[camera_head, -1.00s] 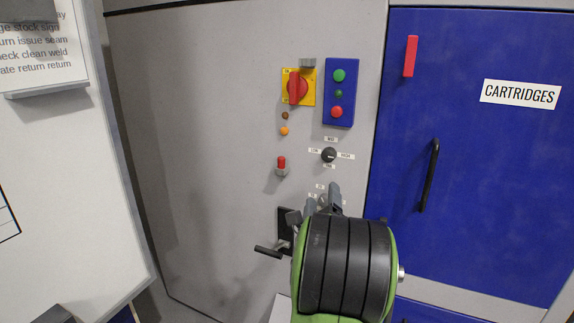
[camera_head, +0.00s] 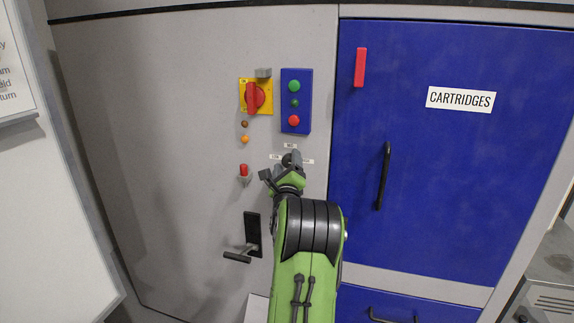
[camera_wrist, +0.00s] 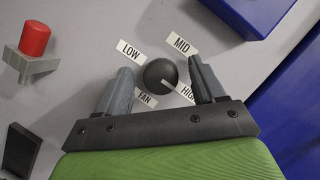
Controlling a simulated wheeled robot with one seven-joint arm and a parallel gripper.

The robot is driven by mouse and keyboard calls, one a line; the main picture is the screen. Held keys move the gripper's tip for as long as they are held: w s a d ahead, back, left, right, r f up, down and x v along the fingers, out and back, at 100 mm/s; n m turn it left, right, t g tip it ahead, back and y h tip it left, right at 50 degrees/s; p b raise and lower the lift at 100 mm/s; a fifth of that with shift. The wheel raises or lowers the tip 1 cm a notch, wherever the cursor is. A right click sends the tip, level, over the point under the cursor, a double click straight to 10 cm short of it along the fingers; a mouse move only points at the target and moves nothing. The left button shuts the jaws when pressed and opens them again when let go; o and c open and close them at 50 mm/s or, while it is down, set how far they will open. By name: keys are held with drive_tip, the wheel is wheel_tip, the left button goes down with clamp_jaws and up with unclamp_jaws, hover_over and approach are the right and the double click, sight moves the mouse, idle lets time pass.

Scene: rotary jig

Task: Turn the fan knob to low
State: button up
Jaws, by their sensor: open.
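The fan knob (camera_wrist: 160,73) is round and black, set on the grey panel. In the wrist view the LOW label (camera_wrist: 131,52) is at its upper left, the MID label (camera_wrist: 181,43) at its upper right, the HIGH label (camera_wrist: 187,92) at its lower right and the FAN label (camera_wrist: 146,101) below. A thin light mark on the knob faces the HIGH side. My gripper (camera_wrist: 160,66) is open, with one grey finger on each side of the knob. Gaps show between the fingers and the knob; I see no contact. In the head view my gripper (camera_head: 287,168) largely covers the knob.
A red-tipped toggle switch (camera_head: 244,171) is left of the knob. A blue button box (camera_head: 295,122) and a yellow plate with a red rotary switch (camera_head: 256,97) are above. A black lever handle (camera_head: 238,257) is below left. A blue CARTRIDGES door (camera_head: 440,160) is at the right.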

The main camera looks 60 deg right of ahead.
drive_tip(key=shift+c, duration=0.5)
drive_tip(key=c, duration=1)
drive_tip(key=shift+o, duration=0.2)
